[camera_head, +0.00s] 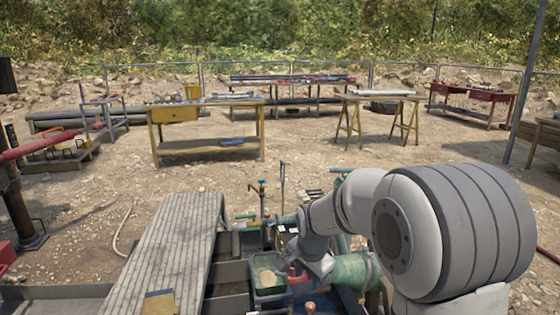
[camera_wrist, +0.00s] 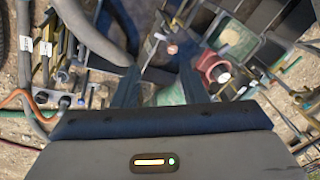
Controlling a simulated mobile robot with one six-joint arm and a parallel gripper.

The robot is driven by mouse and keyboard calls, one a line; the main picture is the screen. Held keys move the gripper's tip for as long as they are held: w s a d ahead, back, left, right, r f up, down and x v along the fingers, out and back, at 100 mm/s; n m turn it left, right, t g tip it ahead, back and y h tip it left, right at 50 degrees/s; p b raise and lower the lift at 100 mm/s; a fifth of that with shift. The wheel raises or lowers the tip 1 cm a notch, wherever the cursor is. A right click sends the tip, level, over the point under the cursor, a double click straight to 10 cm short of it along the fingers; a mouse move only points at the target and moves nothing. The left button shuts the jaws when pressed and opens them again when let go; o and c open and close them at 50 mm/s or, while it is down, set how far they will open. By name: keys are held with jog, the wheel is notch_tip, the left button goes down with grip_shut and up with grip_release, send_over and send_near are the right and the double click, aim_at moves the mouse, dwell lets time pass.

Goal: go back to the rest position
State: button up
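My arm, white and grey, reaches forward in the head view over the tank and its pipework. In the wrist view my gripper (camera_wrist: 158,88) points down with its two dark fingers apart and nothing visible between them. In the head view the gripper is mostly hidden by my own arm links. Below it in the wrist view are a red pipe fitting (camera_wrist: 213,67) and a green-rimmed box (camera_wrist: 232,38). The same box (camera_head: 268,272) stands left of my wrist in the head view, with murky content. I cannot tell the exact gap to these parts.
A ribbed walkway plate (camera_head: 178,240) lies left of the box. Green pipework (camera_head: 355,270) runs right under my arm. Labelled hoses and valves (camera_wrist: 50,60) crowd the left of the wrist view. A yellow workbench (camera_head: 205,125) and other tables stand farther back, with open gravel between.

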jog(key=s+d+r+n+p, duration=0.4)
jog(key=s+r, duration=0.4)
jog(key=s, duration=0.4)
jog(key=s+d+r+n+p, duration=0.4)
jog(key=s+r, duration=0.5)
jog(key=s, duration=0.4)
jog(key=shift+r+n+p, duration=0.3)
jog(key=shift+n+p, duration=0.4)
jog(key=shift+p, duration=0.4)
